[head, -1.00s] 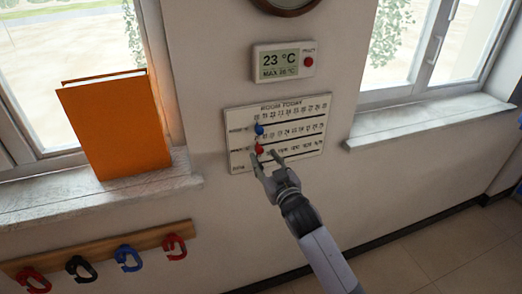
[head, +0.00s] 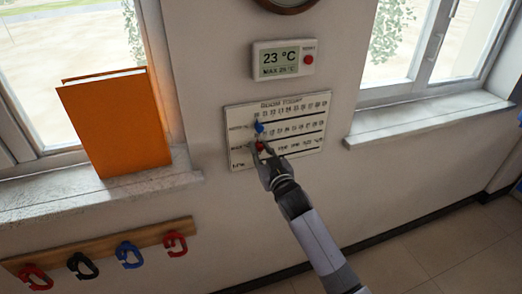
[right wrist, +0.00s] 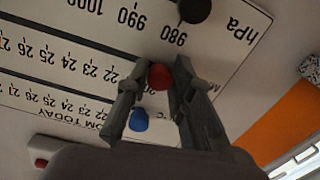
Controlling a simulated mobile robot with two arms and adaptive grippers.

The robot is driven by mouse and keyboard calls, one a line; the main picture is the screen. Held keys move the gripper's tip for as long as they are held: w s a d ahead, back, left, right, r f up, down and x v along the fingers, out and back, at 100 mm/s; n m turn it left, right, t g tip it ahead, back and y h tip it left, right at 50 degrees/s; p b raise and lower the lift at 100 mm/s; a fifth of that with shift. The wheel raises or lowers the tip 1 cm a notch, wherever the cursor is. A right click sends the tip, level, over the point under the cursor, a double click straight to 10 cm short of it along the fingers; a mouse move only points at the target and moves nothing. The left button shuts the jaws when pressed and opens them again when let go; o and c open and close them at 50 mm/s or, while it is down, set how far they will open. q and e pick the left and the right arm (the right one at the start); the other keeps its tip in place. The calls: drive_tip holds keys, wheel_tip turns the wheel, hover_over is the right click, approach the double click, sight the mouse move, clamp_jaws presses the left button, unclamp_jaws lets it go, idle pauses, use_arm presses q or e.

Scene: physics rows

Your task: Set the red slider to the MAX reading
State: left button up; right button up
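The white ROOM TODAY board (head: 312,146) hangs on the wall with printed number rows and dark slots. The red slider (right wrist: 159,77) sits near the low, left end of its middle row; it also shows in the head view (head: 260,146). My right gripper (right wrist: 162,66) has one finger on each side of the red slider, both seeming to touch it. Fingers hide the nearest numbers. The display (head: 279,60) above reads 23 °C, with a MAX line in the mid twenties whose last digit is hard to read. My left gripper is not in view.
The blue slider (right wrist: 138,120) is close beside my fingers, on the top row. A black knob (right wrist: 195,10) is at the hPa row's 980 end. An orange book (head: 115,125) stands on the left sill. Hooks (head: 128,255) hang on a rail below it.

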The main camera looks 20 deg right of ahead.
clamp_jaws()
idle(0.3)
drive_tip(key=shift+d, duration=0.1)
